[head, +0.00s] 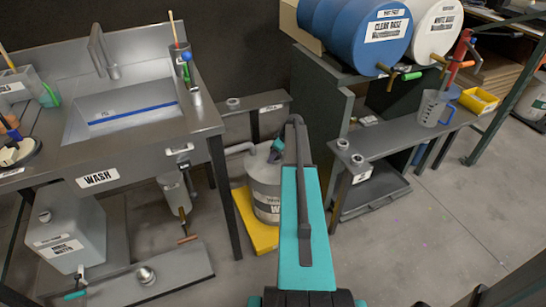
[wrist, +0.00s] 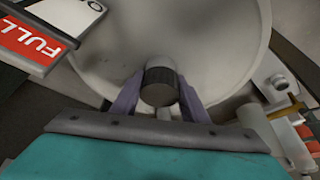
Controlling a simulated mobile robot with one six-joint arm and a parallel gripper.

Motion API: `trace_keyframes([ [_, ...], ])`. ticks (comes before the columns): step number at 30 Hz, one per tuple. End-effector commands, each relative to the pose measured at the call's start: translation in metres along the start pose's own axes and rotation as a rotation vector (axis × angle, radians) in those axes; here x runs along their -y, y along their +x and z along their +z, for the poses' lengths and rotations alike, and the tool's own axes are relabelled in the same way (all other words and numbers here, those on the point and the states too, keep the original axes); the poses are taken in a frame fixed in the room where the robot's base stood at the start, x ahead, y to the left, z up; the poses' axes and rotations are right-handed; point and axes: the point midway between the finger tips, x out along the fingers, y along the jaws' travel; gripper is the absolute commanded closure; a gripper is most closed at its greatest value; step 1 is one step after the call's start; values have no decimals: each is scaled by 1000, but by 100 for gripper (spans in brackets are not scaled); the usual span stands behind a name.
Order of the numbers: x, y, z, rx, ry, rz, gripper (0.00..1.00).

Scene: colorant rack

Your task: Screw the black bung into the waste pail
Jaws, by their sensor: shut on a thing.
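The waste pail (head: 265,172) is a pale grey round container with a label on its front, partly hidden behind my arm in the head view. Its pale round top (wrist: 215,55) fills much of the wrist view. My gripper (wrist: 160,80) is shut on the black bung (wrist: 160,94), a short dark ridged cylinder held between its two fingers. The bung is over the pail's top, inside the rim. I cannot tell whether it sits in an opening or just above one, as its lower end is hidden. In the head view my gripper is mostly hidden by my arm.
The pail stands on a yellow tray (head: 246,222) between the wash sink bench (head: 150,150) and the low drum rack (head: 345,205). A red "FULL" tag (wrist: 32,42) is close to the pail's rim. Open floor (head: 430,235) lies at the right.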

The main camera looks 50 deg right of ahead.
Motion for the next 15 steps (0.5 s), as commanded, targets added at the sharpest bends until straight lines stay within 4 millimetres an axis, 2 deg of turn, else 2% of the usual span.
trace_keyframes([
  [15, 1, 0, 1, 1, 278, 116, 83],
])
